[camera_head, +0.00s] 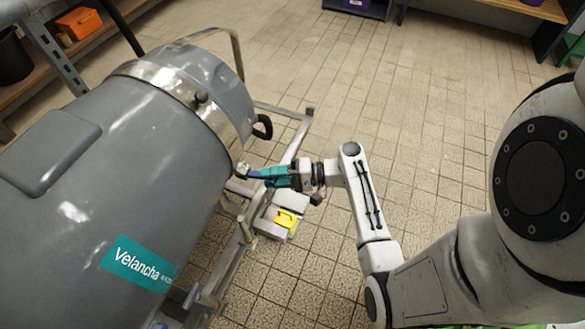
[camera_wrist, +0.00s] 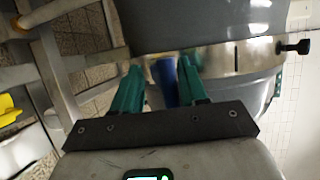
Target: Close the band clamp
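The band clamp (camera_head: 160,77) is a shiny metal band around the grey vessel (camera_head: 75,215), near its domed end. In the wrist view the band (camera_wrist: 232,55) runs right of my fingers. A blue lever (camera_head: 254,175) sticks out from the band's lower right side toward my gripper (camera_head: 268,176). In the wrist view the blue lever (camera_wrist: 166,82) stands between the two teal fingers of my gripper (camera_wrist: 163,80). The fingers are apart, with a dark gap left of the lever; the lever is close to the right finger. Its joint with the band is mostly hidden.
A metal frame (camera_head: 299,133) supports the vessel. A yellow object (camera_head: 286,219) lies below my gripper. Shelves stand at the upper left; the tiled floor behind is clear.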

